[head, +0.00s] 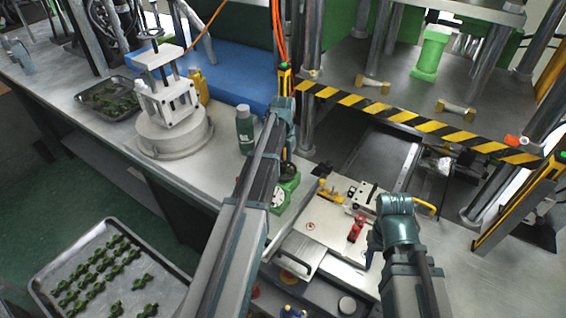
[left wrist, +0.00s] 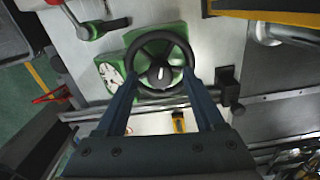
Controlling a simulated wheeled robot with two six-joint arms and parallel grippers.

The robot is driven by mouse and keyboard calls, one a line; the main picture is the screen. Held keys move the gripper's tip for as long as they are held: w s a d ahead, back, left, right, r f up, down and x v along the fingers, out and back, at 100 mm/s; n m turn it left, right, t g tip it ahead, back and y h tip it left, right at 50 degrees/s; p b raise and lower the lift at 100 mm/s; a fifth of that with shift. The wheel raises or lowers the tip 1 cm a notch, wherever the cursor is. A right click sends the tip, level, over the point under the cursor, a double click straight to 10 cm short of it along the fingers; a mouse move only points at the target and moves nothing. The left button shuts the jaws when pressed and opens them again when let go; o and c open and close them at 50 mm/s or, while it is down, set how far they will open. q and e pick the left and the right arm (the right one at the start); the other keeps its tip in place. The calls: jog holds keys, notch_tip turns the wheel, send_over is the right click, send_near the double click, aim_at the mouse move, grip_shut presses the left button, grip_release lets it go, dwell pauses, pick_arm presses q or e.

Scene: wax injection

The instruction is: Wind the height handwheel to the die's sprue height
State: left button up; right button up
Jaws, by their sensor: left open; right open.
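A white dial (left wrist: 111,78) is beside the wheel, and the dial also shows in the head view (head: 278,198). My right gripper (head: 372,252) is open beside a metal plate (head: 318,226) with a red clamp (head: 356,229). I cannot identify the die's sprue.
A yellow-black striped bar (head: 420,122) crosses the press front. A dark green bottle (head: 245,130), a white machine on a round base (head: 172,135) and a blue block (head: 235,75) stand on the bench. A tray of green parts (head: 60,262) lies lower left.

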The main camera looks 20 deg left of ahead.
pick_arm(q)
grip_shut()
jog(key=shift+n, duration=0.3)
